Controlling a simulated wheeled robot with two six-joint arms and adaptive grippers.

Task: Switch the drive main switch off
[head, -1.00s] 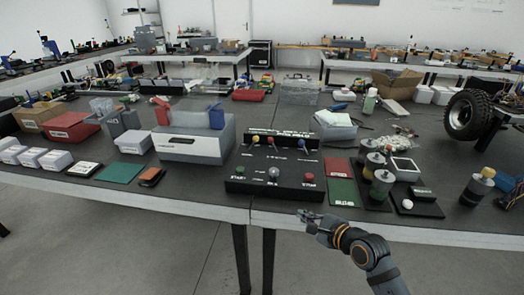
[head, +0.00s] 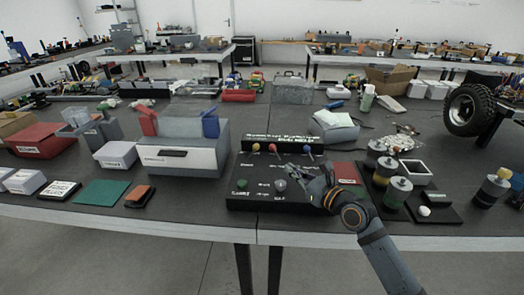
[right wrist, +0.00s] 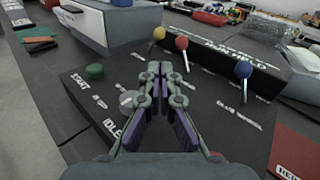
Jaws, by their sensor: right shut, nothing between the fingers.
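A black control panel (head: 262,203) stands near the table's front edge. Three levers rise from its back part: yellow-knobbed (head: 256,148), red-knobbed (head: 273,148) and blue-knobbed (head: 307,149). A green START button (head: 242,184) and a grey knob (head: 281,186) sit at the front. I cannot read which control is the drive main switch. My right gripper (head: 296,172) is shut and empty over the panel's right part. In the right wrist view its fingertips (right wrist: 160,67) point towards the red lever (right wrist: 181,43), with the blue lever (right wrist: 243,69) to the right.
A grey-white box (head: 180,160) stands left of the panel. To the right lie a red mat (head: 345,172) and a black tray with several jars (head: 397,190). The table's front edge runs just before the panel.

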